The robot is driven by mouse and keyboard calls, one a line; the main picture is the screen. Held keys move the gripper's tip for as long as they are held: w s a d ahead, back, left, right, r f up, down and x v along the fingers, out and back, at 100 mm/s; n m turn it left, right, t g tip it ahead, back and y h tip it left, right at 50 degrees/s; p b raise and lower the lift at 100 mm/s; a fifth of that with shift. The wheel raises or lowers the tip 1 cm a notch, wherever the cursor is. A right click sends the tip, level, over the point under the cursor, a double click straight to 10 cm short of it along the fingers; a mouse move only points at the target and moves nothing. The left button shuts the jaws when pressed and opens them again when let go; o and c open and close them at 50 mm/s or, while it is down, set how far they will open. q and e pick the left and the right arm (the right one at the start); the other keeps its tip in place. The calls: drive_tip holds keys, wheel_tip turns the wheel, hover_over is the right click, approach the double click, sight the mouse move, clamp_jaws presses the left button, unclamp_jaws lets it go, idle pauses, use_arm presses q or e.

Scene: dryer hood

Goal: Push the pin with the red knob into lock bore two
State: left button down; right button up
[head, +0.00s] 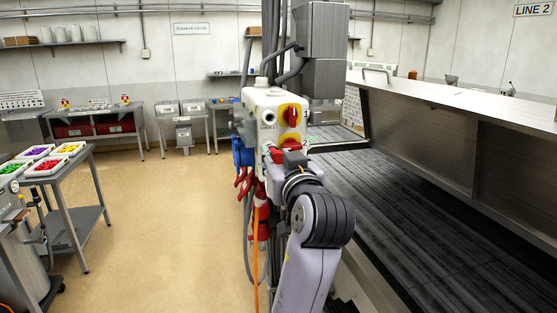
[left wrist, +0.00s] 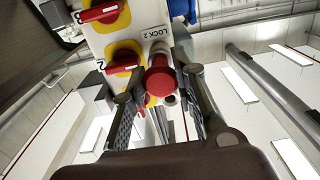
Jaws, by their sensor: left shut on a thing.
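The pin with the red knob (left wrist: 160,80) is between the two fingers of my left gripper (left wrist: 158,88) in the left wrist view, right by the LOCK 2 label (left wrist: 154,33). The gripper is shut on the knob. Lock bore two is hidden behind the knob, so I cannot tell how deep the pin sits. In the head view the white switch box (head: 258,104) stands mid-picture, with the open bore of lock one (head: 268,117) in its upper part. My left gripper (head: 277,158) is at the lower part of this face, mostly hidden by my wrist. My right gripper is not in view.
Red handles on yellow plates, the upper switch (head: 291,115) and lower switch (head: 292,144), sit close beside the locks. Blue and red sockets (head: 242,153) and cables hang on the left.

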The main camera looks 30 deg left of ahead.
use_arm(q)
drive_tip(key=shift+w+a, duration=0.25)
drive_tip(key=c, duration=1.2)
unclamp_jaws()
drive_tip(key=v, duration=0.7)
drive_tip(key=shift+s+d, duration=0.2)
drive_tip(key=shift+a, duration=0.1)
drive_tip(key=shift+f, duration=0.1)
